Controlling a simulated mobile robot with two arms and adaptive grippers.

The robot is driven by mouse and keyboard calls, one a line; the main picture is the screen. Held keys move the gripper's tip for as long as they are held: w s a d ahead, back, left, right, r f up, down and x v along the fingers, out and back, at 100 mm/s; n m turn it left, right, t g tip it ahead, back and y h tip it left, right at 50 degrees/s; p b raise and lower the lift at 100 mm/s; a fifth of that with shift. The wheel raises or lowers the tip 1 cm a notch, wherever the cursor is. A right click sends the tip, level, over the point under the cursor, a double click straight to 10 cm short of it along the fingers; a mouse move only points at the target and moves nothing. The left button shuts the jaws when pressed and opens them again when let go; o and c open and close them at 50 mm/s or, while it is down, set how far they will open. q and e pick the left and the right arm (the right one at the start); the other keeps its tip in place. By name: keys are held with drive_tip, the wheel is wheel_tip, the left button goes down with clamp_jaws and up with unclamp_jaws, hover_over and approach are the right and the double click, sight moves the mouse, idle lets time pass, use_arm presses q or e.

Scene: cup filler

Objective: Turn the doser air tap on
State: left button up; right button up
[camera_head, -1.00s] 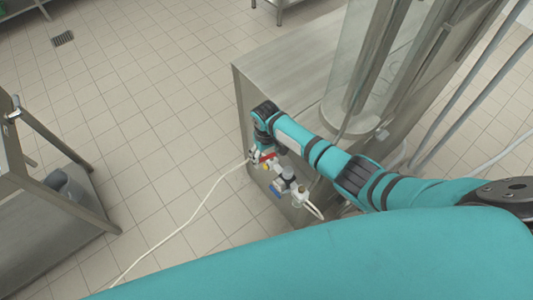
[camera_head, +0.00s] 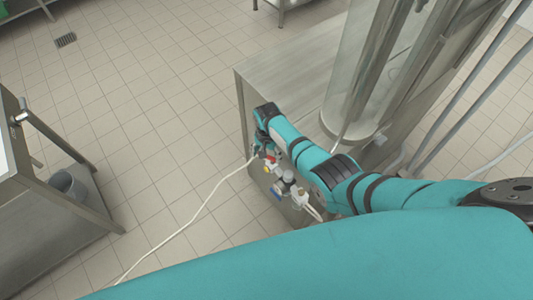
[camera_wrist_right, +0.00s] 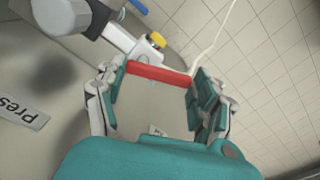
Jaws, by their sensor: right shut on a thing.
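The doser air tap shows in the right wrist view as a red lever (camera_wrist_right: 150,75) beside a yellow-capped fitting (camera_wrist_right: 156,40). It is on the side of the steel machine. My right gripper (camera_wrist_right: 153,88) has its two fingers at either end of the red lever and is shut on it. In the head view the red lever (camera_head: 271,162) shows small below my right gripper (camera_head: 262,148), partly hidden by the wrist. My left gripper is not in view.
The steel cabinet (camera_head: 285,85) with a clear cylinder (camera_head: 350,80) stands at right. A white hose (camera_head: 205,200) runs from the tap assembly across the tiled floor. A blue-handled fitting (camera_head: 276,194) sits close by. A steel bench (camera_head: 40,210) stands at left.

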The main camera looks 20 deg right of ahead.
drive_tip(key=m, duration=0.4)
drive_tip(key=shift+w+d+m, duration=0.3)
drive_tip(key=shift+d+m, duration=0.1)
idle(0.5)
drive_tip(key=o, duration=1.2)
drive_tip(key=shift+o, duration=0.2)
wheel_tip(320, 180, up, 12)
drive_tip(key=shift+d, duration=0.1)
